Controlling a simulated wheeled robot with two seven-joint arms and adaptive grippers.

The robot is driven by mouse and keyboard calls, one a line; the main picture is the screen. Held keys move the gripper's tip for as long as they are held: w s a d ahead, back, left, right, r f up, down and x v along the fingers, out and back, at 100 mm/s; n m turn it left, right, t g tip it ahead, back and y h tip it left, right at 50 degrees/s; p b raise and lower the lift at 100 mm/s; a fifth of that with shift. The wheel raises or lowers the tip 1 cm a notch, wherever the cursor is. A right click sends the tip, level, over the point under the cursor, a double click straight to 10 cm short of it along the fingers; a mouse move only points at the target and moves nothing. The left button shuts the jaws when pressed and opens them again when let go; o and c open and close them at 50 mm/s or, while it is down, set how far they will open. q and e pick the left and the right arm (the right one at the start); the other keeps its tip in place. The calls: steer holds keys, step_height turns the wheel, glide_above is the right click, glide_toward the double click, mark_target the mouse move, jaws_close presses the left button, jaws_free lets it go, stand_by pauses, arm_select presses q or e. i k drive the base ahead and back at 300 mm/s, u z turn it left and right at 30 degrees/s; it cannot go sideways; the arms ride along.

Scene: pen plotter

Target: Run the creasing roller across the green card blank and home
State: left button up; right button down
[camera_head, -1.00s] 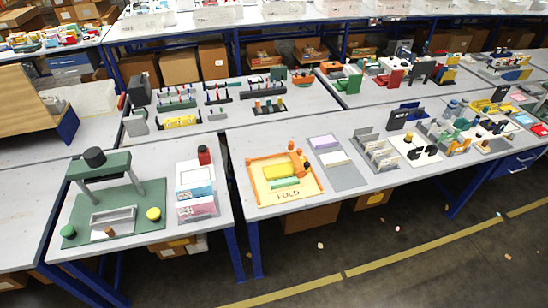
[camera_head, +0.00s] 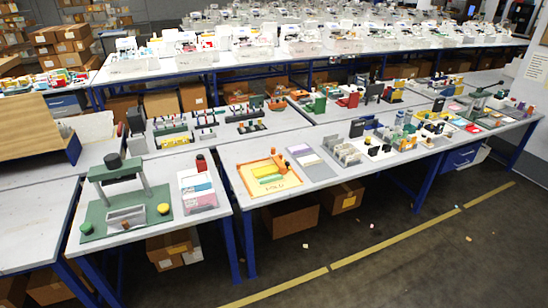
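The orange-edged creasing board (camera_head: 257,190) lies near the front edge of the middle table. A yellow piece (camera_head: 263,169) and the green card blank (camera_head: 271,179) lie flat on it, the green one nearer the front. The orange creasing roller (camera_head: 281,164) is at the board's right side, beyond the green card. It looks apart from the green card, but it is too small to be sure. Neither of my grippers shows in the head view.
The left table carries a green press stand (camera_head: 113,180) with a grey tray and a yellow knob. A grey panel (camera_head: 313,165) lies right of the board. More fixtures crowd the table farther right. Open floor (camera_head: 400,240) with yellow tape lies in front.

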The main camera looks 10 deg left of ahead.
mark_target(277, 158)
steer(key=z, duration=0.45)
steer(key=i, duration=0.55)
steer(key=z, duration=0.4)
